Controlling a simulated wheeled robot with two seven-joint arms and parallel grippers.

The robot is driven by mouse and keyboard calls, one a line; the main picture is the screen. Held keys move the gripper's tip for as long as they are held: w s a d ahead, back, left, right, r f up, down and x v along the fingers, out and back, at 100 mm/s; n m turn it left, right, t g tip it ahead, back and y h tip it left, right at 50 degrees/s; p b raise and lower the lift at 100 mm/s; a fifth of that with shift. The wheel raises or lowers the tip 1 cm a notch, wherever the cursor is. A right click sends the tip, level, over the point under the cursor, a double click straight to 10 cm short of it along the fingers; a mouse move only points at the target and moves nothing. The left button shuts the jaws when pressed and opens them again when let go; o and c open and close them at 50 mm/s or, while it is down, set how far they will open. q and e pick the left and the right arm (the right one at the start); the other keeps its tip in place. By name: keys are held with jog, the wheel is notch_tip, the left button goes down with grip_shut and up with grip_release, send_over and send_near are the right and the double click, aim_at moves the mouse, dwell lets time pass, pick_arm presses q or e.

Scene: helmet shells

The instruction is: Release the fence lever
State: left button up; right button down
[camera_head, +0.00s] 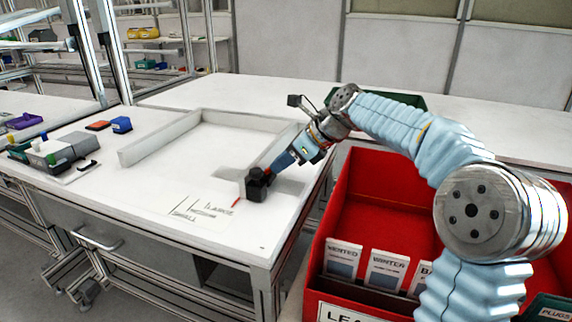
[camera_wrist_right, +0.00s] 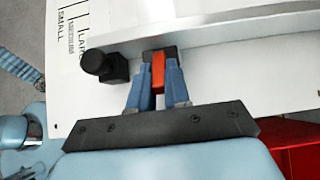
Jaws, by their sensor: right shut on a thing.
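The fence lever (camera_wrist_right: 158,72) is a small orange-red piece. In the right wrist view it stands between the two blue fingers of my right gripper (camera_wrist_right: 157,88), which is shut on it. Behind the fingertips a pale fence bar (camera_wrist_right: 215,38) runs across the white table. A black block with a round knob (camera_wrist_right: 98,64) sits beside the fingers; it also shows in the head view (camera_head: 256,186). In the head view my right gripper (camera_head: 273,170) reaches down to this block from the upper right and hides most of the lever. My left gripper is in neither view.
A printed scale marked large, medium and small (camera_head: 200,211) lies left of the block, with a red pointer (camera_head: 237,202) by it. A raised white frame (camera_head: 160,139) encloses part of the table. A red bin (camera_head: 345,205) stands close under my right arm.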

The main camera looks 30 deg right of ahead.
aim_at(272, 152)
jog(key=g+h, duration=0.1)
jog(key=w+a+r+g+h, duration=0.1)
jog(key=shift+r+g, duration=0.1)
jog(key=shift+g, duration=0.2)
jog(key=shift+w+a+r+g+h, duration=0.1)
jog(key=shift+w+a+g+h, duration=0.15)
jog(key=shift+g+h, duration=0.4)
jog(key=shift+w+a+r+g+h, duration=0.1)
jog(key=shift+w+g+h, duration=0.15)
jog(key=shift+g+h, duration=0.4)
jog(key=c, duration=1.1)
grip_release()
